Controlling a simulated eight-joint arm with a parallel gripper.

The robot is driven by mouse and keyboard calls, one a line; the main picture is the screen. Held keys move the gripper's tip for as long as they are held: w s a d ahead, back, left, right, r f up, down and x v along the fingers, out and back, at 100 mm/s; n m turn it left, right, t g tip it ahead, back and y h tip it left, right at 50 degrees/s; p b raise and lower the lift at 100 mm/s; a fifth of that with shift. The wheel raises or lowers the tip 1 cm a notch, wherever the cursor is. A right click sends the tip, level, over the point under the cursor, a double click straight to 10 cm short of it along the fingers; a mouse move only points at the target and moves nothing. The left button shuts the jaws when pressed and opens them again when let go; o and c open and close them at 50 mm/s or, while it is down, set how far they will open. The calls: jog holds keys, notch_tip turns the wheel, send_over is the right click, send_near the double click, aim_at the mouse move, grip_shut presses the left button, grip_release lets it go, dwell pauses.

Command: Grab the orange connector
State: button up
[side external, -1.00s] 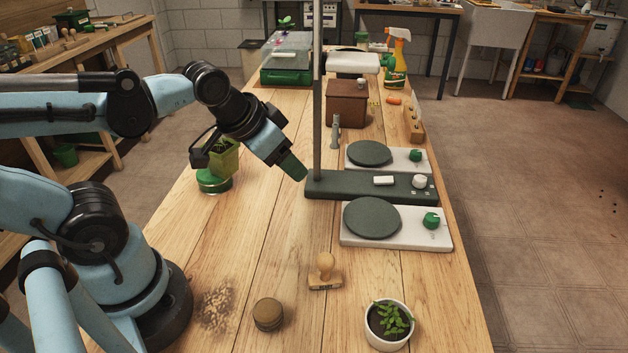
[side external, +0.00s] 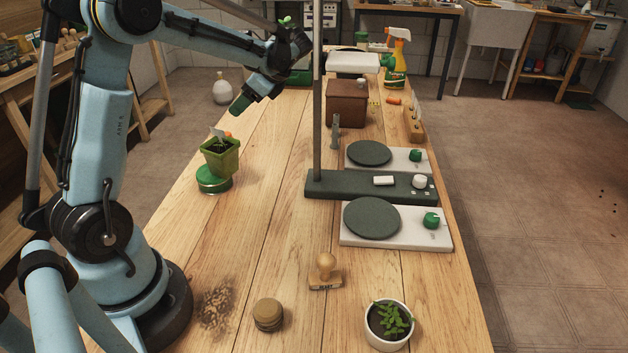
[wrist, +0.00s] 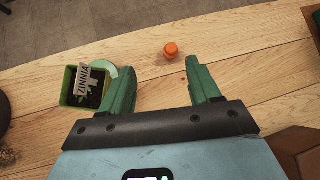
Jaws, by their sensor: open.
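A small orange piece (wrist: 171,50), which looks like the connector, lies on the wooden table in the wrist view, beyond the fingertips and slightly right of their middle. In the side view an orange bit (side external: 228,134) shows behind the potted seedling, mostly hidden; it appears to be the same piece. My gripper (side external: 240,104) is above the table, behind the pot and higher than it. In the wrist view my gripper's green fingers (wrist: 160,82) are apart with only bare table between them. They do not touch the orange piece.
The green pot (side external: 221,157) with a ZINNIA label stands on a green-lidded tin, close left of the fingers in the wrist view (wrist: 83,88). A brown box (side external: 347,103) and a tall stand (side external: 317,120) are to the right.

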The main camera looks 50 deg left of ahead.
notch_tip(320, 180, down, 3)
jog(key=w+a+g, duration=0.1)
jog(key=a+g, duration=0.1)
jog(key=m+g+y, duration=0.1)
jog(key=y, duration=0.2)
send_near(229, 134)
jog(key=shift+x, duration=4.65)
jog(key=c, duration=1.1)
